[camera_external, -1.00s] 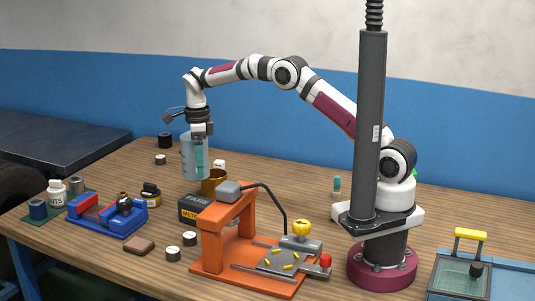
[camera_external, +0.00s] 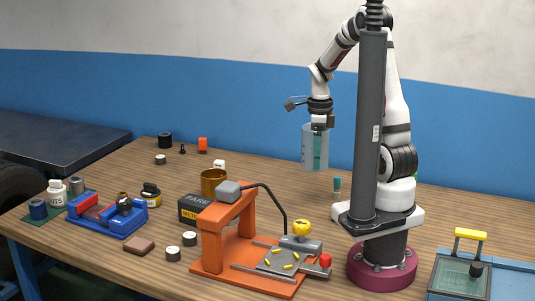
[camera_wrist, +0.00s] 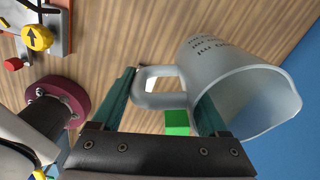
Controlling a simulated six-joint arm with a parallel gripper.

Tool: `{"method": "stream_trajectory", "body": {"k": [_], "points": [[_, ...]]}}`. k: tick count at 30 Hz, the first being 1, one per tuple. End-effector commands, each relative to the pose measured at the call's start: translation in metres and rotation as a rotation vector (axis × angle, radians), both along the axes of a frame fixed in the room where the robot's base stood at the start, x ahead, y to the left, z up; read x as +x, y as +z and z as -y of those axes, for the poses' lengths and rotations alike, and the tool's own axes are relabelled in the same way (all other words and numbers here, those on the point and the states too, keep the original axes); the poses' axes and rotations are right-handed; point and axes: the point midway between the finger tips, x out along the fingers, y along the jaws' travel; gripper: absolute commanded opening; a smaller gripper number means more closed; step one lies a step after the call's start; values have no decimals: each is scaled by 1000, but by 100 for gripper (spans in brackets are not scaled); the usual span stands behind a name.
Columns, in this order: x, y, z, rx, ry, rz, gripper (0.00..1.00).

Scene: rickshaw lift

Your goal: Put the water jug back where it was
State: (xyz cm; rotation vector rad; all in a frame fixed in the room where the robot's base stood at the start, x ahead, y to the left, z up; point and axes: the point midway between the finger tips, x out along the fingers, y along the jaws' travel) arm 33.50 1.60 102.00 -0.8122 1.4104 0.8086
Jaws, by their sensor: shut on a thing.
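The water jug (camera_external: 308,152) is a translucent pale-blue measuring jug with dark printing on its side. It hangs in the air above the back part of the table, left of the dark column. My gripper (camera_external: 319,128) is shut on it from above. In the wrist view the jug (camera_wrist: 235,75) is at the right, its handle between the teal fingers of my gripper (camera_wrist: 168,88). The right finger overlaps the jug's near wall; the exact contact is hard to see. The jug looks about upright in the external view.
A small teal-capped bottle (camera_external: 337,187) stands on the table below and right of the jug. The orange press (camera_external: 240,255) is in front, with a brown cup (camera_external: 213,182) behind it. A green block (camera_wrist: 177,122) shows below the handle. Table around the bottle is clear.

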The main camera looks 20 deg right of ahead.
Motion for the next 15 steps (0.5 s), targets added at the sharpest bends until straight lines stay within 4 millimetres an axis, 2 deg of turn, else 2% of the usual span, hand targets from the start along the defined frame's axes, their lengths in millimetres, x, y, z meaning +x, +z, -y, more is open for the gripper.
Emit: {"method": "stream_trajectory", "body": {"k": [2, 5, 15], "points": [[-2, -3, -2, 1, -2, -1, 0], [0, -12, -16, 1, 1, -3, 0], [15, -57, -90, 0, 2, -2, 0]]}}
